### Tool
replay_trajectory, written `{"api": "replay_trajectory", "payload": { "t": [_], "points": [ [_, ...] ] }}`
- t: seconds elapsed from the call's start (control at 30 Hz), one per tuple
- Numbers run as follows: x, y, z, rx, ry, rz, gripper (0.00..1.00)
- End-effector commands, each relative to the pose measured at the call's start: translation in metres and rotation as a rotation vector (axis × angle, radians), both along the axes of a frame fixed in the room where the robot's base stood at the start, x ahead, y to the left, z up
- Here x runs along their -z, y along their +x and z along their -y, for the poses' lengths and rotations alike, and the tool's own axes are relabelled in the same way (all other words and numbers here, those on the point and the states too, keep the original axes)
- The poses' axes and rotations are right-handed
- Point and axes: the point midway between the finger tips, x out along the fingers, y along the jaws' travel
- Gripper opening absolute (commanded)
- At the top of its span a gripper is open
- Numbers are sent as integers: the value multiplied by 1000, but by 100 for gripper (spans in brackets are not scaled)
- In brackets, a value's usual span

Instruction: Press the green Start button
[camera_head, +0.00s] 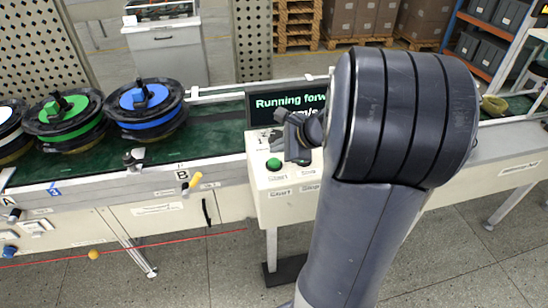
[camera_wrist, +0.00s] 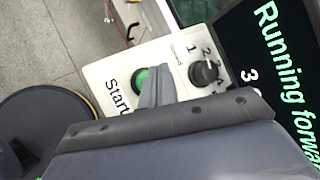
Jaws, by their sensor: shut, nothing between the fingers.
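The green Start button (camera_head: 273,164) sits on the sloped top of a white control box (camera_head: 268,184). In the wrist view the button (camera_wrist: 139,80) lies beside the printed word Start and is partly covered by my fingers. My gripper (camera_head: 293,158) is shut and empty, just right of the button in the head view. In the wrist view its fingertips (camera_wrist: 155,72) overlap the button's right edge. I cannot tell whether they touch it.
A dark display (camera_head: 275,108) reading "Running forw..." stands behind the box. A black rotary knob (camera_wrist: 204,70) is near my fingertips. A conveyor with a blue spool (camera_head: 152,113) and a green spool (camera_head: 52,127) runs to the left. A red line crosses the floor side.

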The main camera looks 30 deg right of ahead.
Motion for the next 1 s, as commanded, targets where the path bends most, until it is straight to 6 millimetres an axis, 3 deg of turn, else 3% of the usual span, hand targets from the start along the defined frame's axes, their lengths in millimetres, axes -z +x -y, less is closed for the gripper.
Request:
{"api": "replay_trajectory", "payload": {
  "t": [0.03,0.3,1.0],
  "points": [
    [-11,0,0,0,-1,1,0],
    [-35,0,0,0,0,0,0],
    [-35,0,0,0,0,0,0]
  ]
}}
